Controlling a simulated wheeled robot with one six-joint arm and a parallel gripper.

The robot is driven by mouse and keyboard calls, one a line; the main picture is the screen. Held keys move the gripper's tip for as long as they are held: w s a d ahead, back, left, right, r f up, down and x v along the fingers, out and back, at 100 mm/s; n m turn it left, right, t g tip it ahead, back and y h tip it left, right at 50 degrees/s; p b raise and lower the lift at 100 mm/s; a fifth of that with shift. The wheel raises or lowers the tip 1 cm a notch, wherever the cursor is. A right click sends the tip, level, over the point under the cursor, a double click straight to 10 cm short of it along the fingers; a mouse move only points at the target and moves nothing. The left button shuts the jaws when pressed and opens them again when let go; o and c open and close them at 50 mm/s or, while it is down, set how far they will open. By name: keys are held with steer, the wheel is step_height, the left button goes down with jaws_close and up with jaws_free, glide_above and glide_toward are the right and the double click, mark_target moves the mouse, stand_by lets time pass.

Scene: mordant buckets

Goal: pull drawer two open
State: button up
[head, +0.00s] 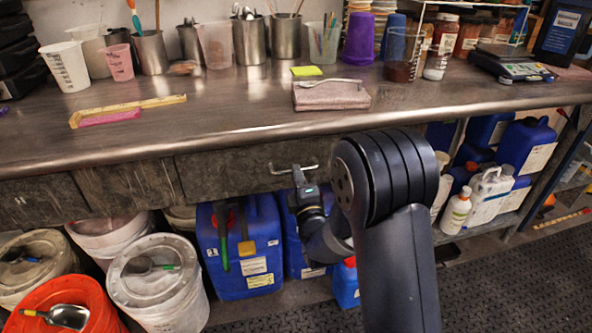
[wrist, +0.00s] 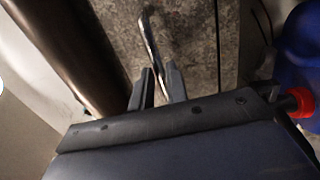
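A grey, stained drawer front (head: 228,172) sits under the counter edge and looks flush with its neighbours. I see no number on it. Its metal bar handle (head: 296,169) sticks out near its right part. In the wrist view the handle (wrist: 149,38) runs down toward my fingers, in front of the mottled drawer face (wrist: 192,40). My gripper (head: 305,183) is just below the handle in the head view. In the wrist view my gripper (wrist: 158,82) has its two fingers apart, with the handle's near end between the tips. I cannot tell whether they touch it.
More drawer fronts (head: 128,184) lie to the left. The metal counter (head: 225,112) overhangs above and carries cups and jars. Blue jugs (head: 240,255) and white buckets (head: 158,280) stand below the drawers. The floor (head: 500,285) at the lower right is clear.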

steer(key=shift+x, duration=1.3)
jaws_close()
steer(key=shift+s+f, duration=0.1)
steer(key=shift+s, duration=0.05)
